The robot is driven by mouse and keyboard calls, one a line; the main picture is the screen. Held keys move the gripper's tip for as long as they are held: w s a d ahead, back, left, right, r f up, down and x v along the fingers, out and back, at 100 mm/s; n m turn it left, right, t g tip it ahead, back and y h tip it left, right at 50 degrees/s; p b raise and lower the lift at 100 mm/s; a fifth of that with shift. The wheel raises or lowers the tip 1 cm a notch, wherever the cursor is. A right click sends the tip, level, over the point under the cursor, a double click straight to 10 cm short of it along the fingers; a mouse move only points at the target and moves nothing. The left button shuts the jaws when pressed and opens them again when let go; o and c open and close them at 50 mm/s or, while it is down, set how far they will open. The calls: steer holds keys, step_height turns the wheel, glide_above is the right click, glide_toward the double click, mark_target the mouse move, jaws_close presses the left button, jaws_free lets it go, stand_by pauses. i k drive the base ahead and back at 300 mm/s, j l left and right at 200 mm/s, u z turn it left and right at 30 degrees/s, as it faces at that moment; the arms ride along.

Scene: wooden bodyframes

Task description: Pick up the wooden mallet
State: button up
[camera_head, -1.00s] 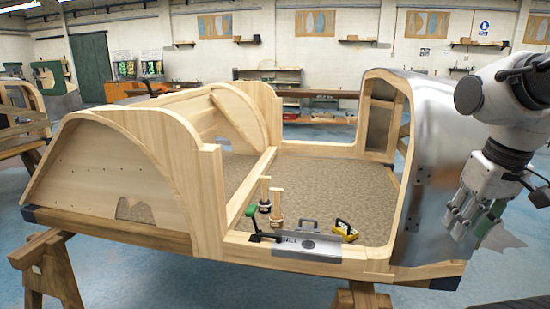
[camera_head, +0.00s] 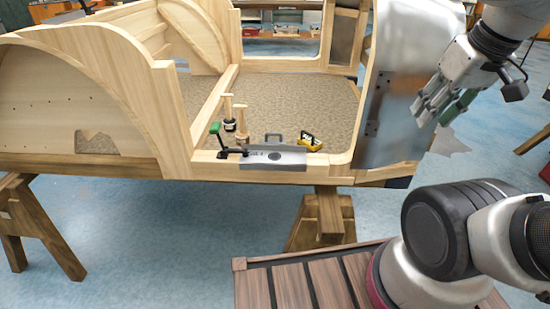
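Two short upright pieces with pale wooden handles stand close together on the brown floor of the wooden bodyframe (camera_head: 190,165), the rear one (camera_head: 228,112) and the front one (camera_head: 241,125). Each has a round dark and light base. They may be mallets standing on their heads, but they are too small to tell. My gripper (camera_head: 425,112) hangs at the upper right, in front of the shiny metal panel (camera_head: 385,120), well to the right of both pieces. Its grey fingers point down and left. Something green shows behind them. I cannot tell whether the fingers are open or shut.
A green-handled clamp (camera_head: 215,130) and a grey metal plate (camera_head: 280,157) sit on the frame's near rail. A yellow tool (camera_head: 310,141) lies behind the plate. A trestle (camera_head: 325,215) supports the frame.

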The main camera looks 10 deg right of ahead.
mark_target(242, 136)
steer(key=k+j, duration=0.1)
steer(key=j, duration=0.25)
steer(key=i+j, duration=0.1)
steer(key=j, duration=0.55)
steer(key=i+j, duration=0.1)
steer(key=j, duration=0.5)
steer(key=i+j, duration=0.45)
steer(key=i+j+u, duration=0.1)
steer(key=i+j, duration=0.35)
steer(key=i, duration=0.1)
